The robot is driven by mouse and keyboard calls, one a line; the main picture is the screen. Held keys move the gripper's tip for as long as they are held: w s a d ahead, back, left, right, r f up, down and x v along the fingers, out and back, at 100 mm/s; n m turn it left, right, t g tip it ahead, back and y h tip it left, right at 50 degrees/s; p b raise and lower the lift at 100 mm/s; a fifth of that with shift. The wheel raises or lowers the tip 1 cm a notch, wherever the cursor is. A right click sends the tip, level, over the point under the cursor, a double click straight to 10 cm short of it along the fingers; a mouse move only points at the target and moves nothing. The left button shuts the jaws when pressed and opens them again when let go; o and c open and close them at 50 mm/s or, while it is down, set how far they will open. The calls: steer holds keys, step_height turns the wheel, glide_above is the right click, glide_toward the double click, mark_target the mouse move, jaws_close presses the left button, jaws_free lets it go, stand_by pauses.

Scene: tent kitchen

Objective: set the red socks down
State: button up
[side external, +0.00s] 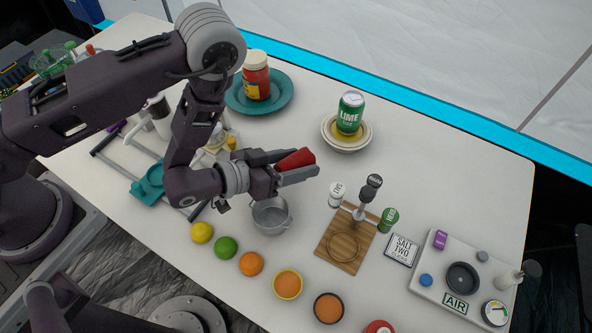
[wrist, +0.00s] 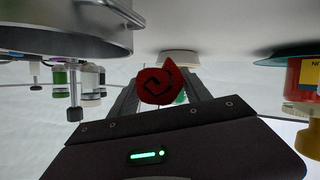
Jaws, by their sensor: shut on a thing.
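The red socks (side external: 295,160) are a small rolled red bundle. My gripper (side external: 297,164) is shut on them and holds them above the table, over the area behind the metal pot (side external: 271,214). In the wrist view the red socks (wrist: 160,86) show as a rolled spiral end between the two dark fingers. The socks are clear of the table surface as far as I can tell.
A green lime can (side external: 350,113) stands in a bowl (side external: 336,142). A red jar (side external: 256,76) stands on a teal plate (side external: 284,98). A wooden board (side external: 330,250) and fruit lie in front. The white table (side external: 440,130) has free room at the back right.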

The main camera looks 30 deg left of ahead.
steer(key=shift+f, duration=1.45)
steer(key=shift+f, duration=0.4)
steer(key=shift+f, duration=0.2)
steer(key=o, duration=1.3)
steer(key=shift+f, duration=0.1)
